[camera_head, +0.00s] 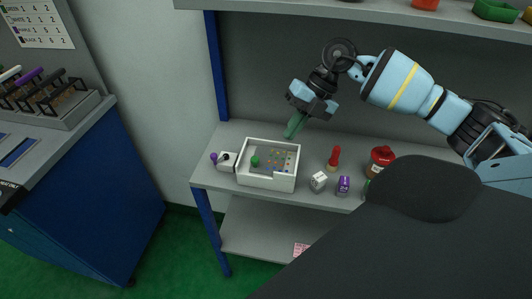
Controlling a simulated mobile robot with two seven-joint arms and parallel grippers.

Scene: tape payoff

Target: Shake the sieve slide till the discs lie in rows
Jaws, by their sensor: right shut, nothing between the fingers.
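The sieve slide appears to be the white open-topped box (267,183) on the grey shelf, with a grey floor inside. Several small coloured discs (283,163) lie on that floor; they are too small to tell whether they form rows. A green knob (255,161) stands inside at the left. A white block with a purple knob (214,158) sits at the box's left side. My right gripper (290,134) has green fingers, shut and empty, pointing down just above the box's far wall. My left gripper is not in view.
Right of the box on the shelf (205,178) stand a white die-like block (319,181), a purple block (343,186), a red pawn-shaped piece (334,158) and a red-lidded jar (381,159). An upper shelf (330,14) overhangs behind. A blue cabinet (80,200) stands at left.

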